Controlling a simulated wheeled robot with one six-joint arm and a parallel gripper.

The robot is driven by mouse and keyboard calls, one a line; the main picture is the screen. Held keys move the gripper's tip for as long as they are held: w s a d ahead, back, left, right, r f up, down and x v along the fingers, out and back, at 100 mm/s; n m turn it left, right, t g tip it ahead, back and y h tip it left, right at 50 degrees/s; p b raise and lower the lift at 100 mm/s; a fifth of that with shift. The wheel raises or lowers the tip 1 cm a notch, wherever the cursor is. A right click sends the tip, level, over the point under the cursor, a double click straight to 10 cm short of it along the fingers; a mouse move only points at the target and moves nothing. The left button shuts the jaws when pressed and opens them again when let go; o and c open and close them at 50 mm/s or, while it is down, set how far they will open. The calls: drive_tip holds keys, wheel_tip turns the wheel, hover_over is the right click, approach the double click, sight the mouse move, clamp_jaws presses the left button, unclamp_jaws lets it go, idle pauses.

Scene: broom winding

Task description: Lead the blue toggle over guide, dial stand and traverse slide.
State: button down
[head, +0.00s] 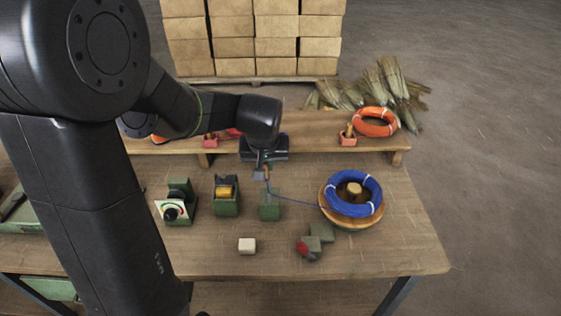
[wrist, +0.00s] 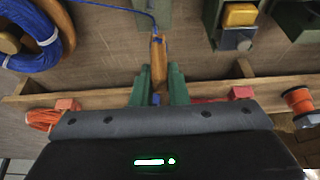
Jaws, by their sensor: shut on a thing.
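The toggle is a wooden peg with a blue band (wrist: 157,62), upright between my gripper's green fingers (wrist: 160,88) in the wrist view. My gripper (head: 263,172) is shut on it above the back of the bench, behind a green block that looks like the guide (head: 270,208). A blue line (head: 297,202) runs from the toggle to the blue coil (head: 343,207) on a round wooden turntable. Left of the guide is a green housing with a yellow block, apparently the traverse slide (head: 226,195). Further left is the dial stand (head: 176,204).
A raised shelf (head: 320,134) runs along the bench back, with an orange coil (head: 376,122) and small red holders. A white block (head: 247,246) and a green block with a red knob (head: 311,246) sit at the front. Bare bench lies between them.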

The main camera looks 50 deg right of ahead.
drive_tip(key=w+a+b, duration=0.2)
drive_tip(key=w+a, duration=1.4)
drive_tip(key=w, duration=0.2)
drive_tip(key=w+a+b, duration=0.1)
drive_tip(key=w+a, duration=1.5)
drive_tip(key=w, duration=0.3)
drive_tip(key=shift+w+b, duration=0.3)
drive_tip(key=shift+b, duration=0.1)
